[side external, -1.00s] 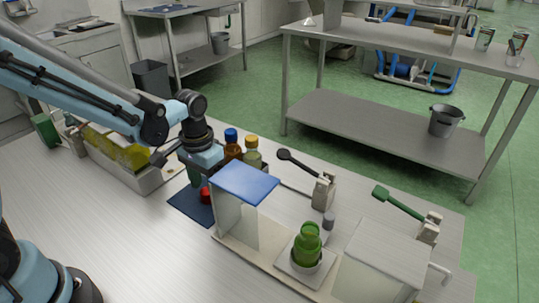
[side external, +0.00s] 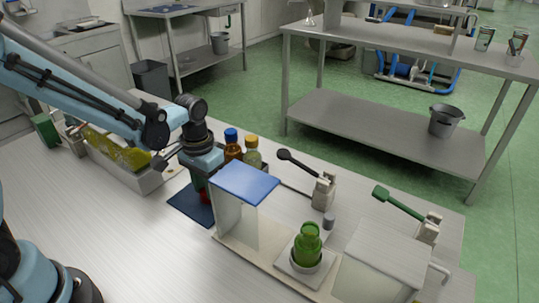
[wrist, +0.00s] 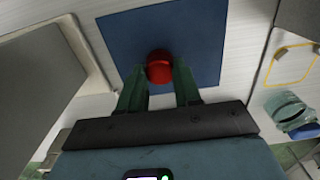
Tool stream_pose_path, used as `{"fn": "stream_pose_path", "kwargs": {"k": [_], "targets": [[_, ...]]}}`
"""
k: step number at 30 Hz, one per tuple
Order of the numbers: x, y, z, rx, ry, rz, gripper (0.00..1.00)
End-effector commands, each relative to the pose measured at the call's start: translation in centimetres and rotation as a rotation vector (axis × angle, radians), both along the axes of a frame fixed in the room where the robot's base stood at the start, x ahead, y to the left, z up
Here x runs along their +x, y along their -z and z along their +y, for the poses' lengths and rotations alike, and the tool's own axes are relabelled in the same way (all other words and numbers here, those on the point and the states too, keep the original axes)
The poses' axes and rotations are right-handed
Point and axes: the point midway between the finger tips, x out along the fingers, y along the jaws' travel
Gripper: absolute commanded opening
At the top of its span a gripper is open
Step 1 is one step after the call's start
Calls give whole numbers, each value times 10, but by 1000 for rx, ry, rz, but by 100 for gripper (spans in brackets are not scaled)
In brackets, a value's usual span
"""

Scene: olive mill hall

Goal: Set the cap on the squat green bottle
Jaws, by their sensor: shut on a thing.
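The red cap (side external: 203,197) is at the blue mat (side external: 183,205); in the wrist view the cap (wrist: 160,67) sits between my green fingertips. My gripper (wrist: 160,75) is shut on the cap, pointing down over the mat. In the side view the fingers and cap are partly hidden by the blue-topped stand. I cannot tell whether the cap touches the mat. The squat green bottle (side external: 307,240) stands upright and uncapped in a pale holder, right of the stand and well apart from my gripper.
The blue-topped stand (side external: 246,182) rises between my gripper and the green bottle. A pale box (side external: 385,262) stands right of the bottle. Bottles with blue (side external: 231,135) and yellow (side external: 251,142) caps stand behind my gripper. A tray with yellow-green contents (side external: 120,150) is at left.

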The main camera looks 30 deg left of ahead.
Motion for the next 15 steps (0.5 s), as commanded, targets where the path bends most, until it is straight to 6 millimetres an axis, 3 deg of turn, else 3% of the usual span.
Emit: {"fn": "stream_pose_path", "kwargs": {"k": [10, 15], "targets": [[0, -2, 0, 0, 0, 0, 13], [0, -14, 0, 0, 0, 0, 13]]}}
